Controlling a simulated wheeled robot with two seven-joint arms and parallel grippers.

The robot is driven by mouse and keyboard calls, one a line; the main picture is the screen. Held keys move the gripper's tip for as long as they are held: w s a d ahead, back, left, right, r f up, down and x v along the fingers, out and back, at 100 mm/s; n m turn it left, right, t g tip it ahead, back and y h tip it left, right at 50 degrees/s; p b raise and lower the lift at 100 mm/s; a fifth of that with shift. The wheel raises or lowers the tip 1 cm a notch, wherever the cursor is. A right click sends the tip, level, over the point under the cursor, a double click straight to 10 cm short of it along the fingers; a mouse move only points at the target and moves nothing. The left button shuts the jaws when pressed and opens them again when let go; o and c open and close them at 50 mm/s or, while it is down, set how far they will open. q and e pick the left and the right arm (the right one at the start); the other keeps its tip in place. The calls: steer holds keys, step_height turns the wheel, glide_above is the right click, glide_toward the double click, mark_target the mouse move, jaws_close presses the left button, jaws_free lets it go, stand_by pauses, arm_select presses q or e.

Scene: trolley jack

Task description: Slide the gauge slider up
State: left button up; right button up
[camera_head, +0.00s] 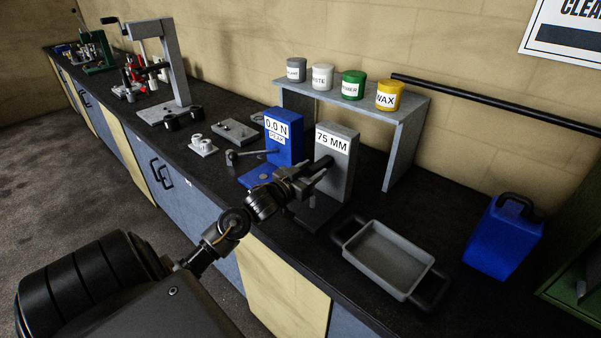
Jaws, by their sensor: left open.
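The height gauge (337,150) is an upright grey block with a white "75 MM" label, standing on a dark base on the workbench. My left gripper (322,166) is at the gauge's front face, below the label. Its jaws are open, with the fingers pointing at the gauge. The gauge slider cannot be made out; the gripper covers the part of the front where the fingers are. Whether the fingers touch anything is not clear. My right gripper is out of view.
A blue force gauge (284,137) marked "0.0 N" stands close left of the gripper. A grey shelf (412,105) with several pots is behind. A grey tray (388,262) lies in front right, and a blue can (503,238) stands farther right.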

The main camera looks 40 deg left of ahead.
arm_select(q)
steer(key=s+b, duration=0.2)
steer(key=s, duration=0.5)
steer(key=shift+s, duration=0.35)
steer(key=shift+d, duration=0.15)
